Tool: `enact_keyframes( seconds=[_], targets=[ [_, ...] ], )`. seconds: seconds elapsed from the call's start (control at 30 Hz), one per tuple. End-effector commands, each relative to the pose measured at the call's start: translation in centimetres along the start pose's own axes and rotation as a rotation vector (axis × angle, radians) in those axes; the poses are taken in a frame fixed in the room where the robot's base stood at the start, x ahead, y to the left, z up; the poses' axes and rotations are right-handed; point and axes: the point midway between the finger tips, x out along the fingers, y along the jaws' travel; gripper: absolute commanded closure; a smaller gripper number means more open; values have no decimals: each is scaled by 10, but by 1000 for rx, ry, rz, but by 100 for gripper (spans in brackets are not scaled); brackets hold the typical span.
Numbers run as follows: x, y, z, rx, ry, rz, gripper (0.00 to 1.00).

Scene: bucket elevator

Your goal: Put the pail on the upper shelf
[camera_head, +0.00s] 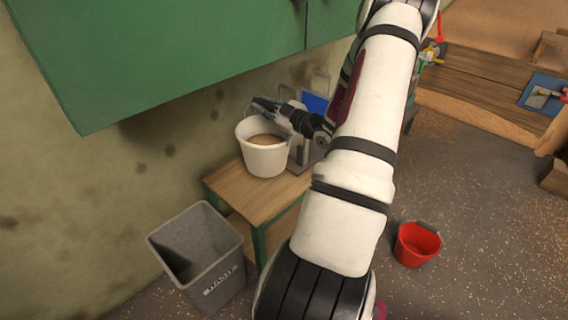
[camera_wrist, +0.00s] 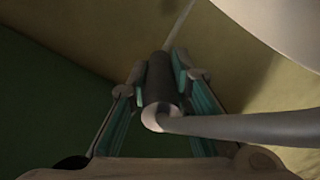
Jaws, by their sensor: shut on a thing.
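A white pail (camera_head: 264,160) with brown contents is at the wooden table top (camera_head: 229,183) against the wall. I cannot tell whether it rests on the table or hangs just above it. My gripper (camera_head: 268,104) is over the pail's rim in the head view. In the wrist view my gripper (camera_wrist: 160,85) is shut on the pail's dark handle grip (camera_wrist: 161,80), with the handle's bar running off to the right. The pail's pale side (camera_wrist: 285,30) shows at the upper right there. I cannot make out an upper shelf for certain.
A green cabinet (camera_head: 180,60) overhangs the table at the upper left. A grey waste bin (camera_head: 205,255) stands on the floor left of the table. A red bucket (camera_head: 417,245) is on the floor at right. A wooden bench (camera_head: 480,85) is at the back right.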

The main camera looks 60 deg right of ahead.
Motion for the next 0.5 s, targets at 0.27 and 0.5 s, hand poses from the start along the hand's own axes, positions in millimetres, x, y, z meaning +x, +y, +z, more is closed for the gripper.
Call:
enact_keyframes(
  seconds=[0.27,0.5],
  targets=[
    [-15,13,16,-4,-17,29,100],
    [-42,-13,21,-10,-22,14,100]
  ],
)
